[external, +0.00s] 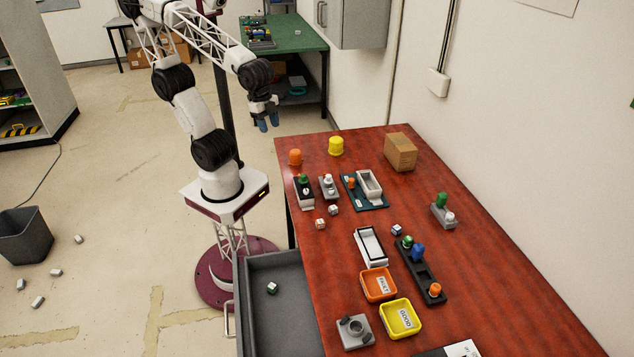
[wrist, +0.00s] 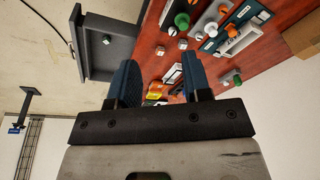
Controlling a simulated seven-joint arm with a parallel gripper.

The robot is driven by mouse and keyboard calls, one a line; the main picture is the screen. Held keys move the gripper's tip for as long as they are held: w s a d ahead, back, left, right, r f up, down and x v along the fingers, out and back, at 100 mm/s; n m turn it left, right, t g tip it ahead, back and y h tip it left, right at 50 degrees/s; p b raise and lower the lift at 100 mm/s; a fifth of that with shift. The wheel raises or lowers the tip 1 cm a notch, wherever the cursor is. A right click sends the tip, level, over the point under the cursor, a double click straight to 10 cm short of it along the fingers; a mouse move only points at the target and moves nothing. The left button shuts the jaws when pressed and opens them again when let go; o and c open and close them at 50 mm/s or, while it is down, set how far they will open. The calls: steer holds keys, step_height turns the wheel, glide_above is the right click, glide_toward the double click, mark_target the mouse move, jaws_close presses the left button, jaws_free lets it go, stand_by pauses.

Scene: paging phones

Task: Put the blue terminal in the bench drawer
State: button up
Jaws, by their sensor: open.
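The blue terminal (external: 418,252) stands in a long black rack (external: 421,273) on the red bench, beside a green piece, with an orange piece at the rack's near end. I cannot make it out in the wrist view. The bench drawer (external: 292,328) is pulled out at the bench's left side; a small pale cube (external: 272,288) lies in it. The drawer also shows in the wrist view (wrist: 100,70). My gripper (external: 268,118) is open and empty, raised beyond the bench's far left corner, well away from the blue terminal. Its blue fingers show in the wrist view (wrist: 160,80).
An orange FAULT tray (external: 365,284) and a yellow GOOD tray (external: 388,322) sit left of the rack, with a white tray (external: 362,247) behind them. A cardboard box (external: 400,150) stands at the back. The bench's right side is mostly clear, bounded by a wall.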

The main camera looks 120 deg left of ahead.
steer(key=w+m, duration=0.5)
steer(key=w, duration=0.8)
steer(key=m+g, duration=0.2)
steer(key=m, duration=1.3)
glide_above(396, 228)
steer(key=f, duration=1.9)
steer(key=shift+s+d, duration=0.1)
steer(key=shift+s, duration=0.25)
steer(key=shift+w+f, duration=0.4)
steer(key=shift+f, duration=1.3)
